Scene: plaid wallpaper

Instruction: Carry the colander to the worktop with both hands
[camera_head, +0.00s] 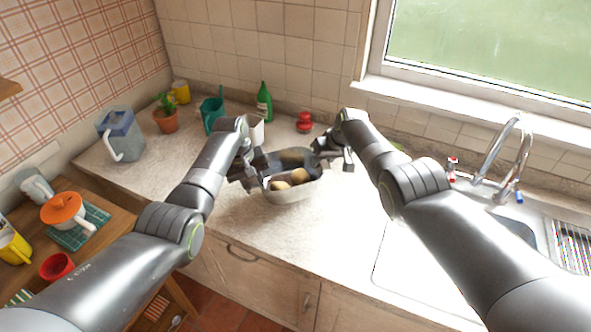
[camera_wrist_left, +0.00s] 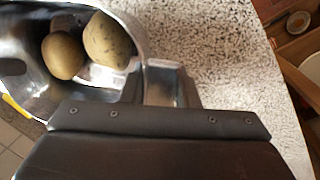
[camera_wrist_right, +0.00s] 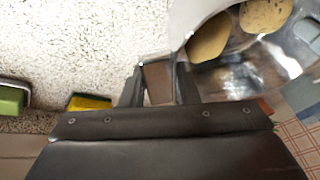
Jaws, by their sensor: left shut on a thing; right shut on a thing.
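The colander (camera_head: 290,193) is a shiny metal bowl with potatoes (camera_head: 299,175) inside. It is over the worktop (camera_head: 225,228) in the head view; I cannot tell whether its base touches the surface. My left gripper (camera_head: 256,180) is shut on its left side, and my right gripper (camera_head: 322,156) is shut on its right side. The left wrist view shows the colander's wall (camera_wrist_left: 150,22) and two potatoes. The right wrist view shows the shiny inside of the colander (camera_wrist_right: 240,75) beside the fingers.
A green bottle (camera_head: 264,103), a red object (camera_head: 304,122), a teal jug (camera_head: 211,113), a potted plant (camera_head: 166,117) and a blue-grey jug (camera_head: 121,135) stand along the back. The sink (camera_head: 400,262) and tap (camera_head: 507,150) are at right. The worktop in front of the colander is clear.

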